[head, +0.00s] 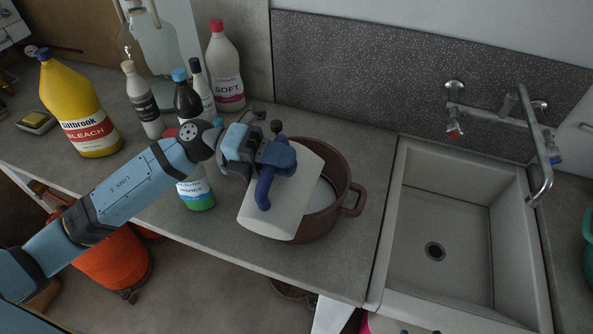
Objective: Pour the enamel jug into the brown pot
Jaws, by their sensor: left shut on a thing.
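The white enamel jug (293,196) with a blue handle is held tilted over the brown pot (340,178), its body covering the left part of the pot. The pot stands on the worktop left of the sink, and one side handle shows at its right. Some pale content or inner surface shows inside the pot; I cannot tell which. My left gripper (268,160) is shut on the jug at its blue handle. Whether anything flows from the jug is hidden. My right gripper is not in view.
A yellow bleach bottle (78,110), a white SOFT bottle (225,68) and several smaller bottles stand behind and left. A glass demijohn (146,45) stands at the back. The sink (440,230) with its tap (530,140) is on the right. The front worktop is clear.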

